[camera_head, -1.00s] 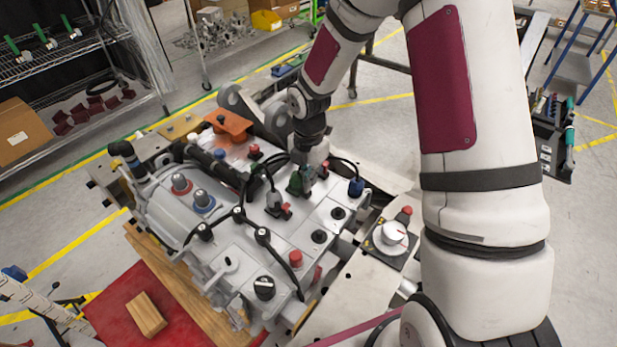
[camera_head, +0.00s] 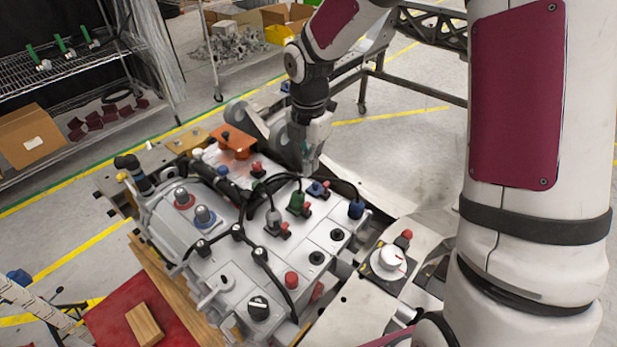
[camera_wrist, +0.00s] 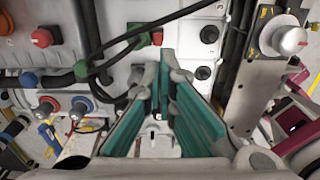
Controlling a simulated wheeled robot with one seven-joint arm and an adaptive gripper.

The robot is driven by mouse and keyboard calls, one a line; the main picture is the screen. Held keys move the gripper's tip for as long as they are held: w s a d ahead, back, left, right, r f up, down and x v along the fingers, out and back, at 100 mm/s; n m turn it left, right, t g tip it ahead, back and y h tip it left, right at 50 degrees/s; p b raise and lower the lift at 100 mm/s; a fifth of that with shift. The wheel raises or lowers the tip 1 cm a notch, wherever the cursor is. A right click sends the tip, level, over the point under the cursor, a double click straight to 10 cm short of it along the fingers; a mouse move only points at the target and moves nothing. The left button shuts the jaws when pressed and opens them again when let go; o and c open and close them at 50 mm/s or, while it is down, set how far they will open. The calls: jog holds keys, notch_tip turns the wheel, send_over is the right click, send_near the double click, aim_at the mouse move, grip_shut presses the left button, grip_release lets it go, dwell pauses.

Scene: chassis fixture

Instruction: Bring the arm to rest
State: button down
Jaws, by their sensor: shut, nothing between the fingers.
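My gripper (camera_head: 306,168) hangs above the back part of the grey chassis fixture (camera_head: 232,285) in the head view, pointing down. Its teal fingers (camera_wrist: 163,105) come together in the wrist view with nothing between them. A green connector (camera_head: 297,202) sits on the fixture in front of my gripper, apart from it, with a black cable on it. A blue connector (camera_head: 356,209) and a grey connector (camera_head: 273,218) stand to its right and left. My arm rises from the lower right and bends over the fixture.
A white knob (camera_head: 391,257) on a plate lies right of the fixture. A wooden block (camera_head: 144,324) rests on a red surface at lower left. Black cables loop over the fixture. A wire shelf (camera_head: 50,75) stands at back left. Open floor (camera_head: 420,150) lies behind.

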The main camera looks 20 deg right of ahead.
jog(key=shift+r, duration=0.9)
jog(key=s+d+r+m+t+h, duration=0.1)
jog(key=s+d+r+m+t, duration=0.1)
jog(key=s+r+m, duration=1.1)
jog(key=s+r+m+t, duration=0.1)
jog(key=s+r+m, duration=0.2)
jog(key=s+m, duration=0.2)
jog(key=s+r+m+t+y, duration=0.1)
jog(key=s+r+m+t, duration=0.1)
jog(key=s+m, duration=0.3)
jog(key=shift+s+d+r+m, duration=0.3)
jog(key=shift+r+m, duration=0.15)
jog(key=shift+m, duration=0.45)
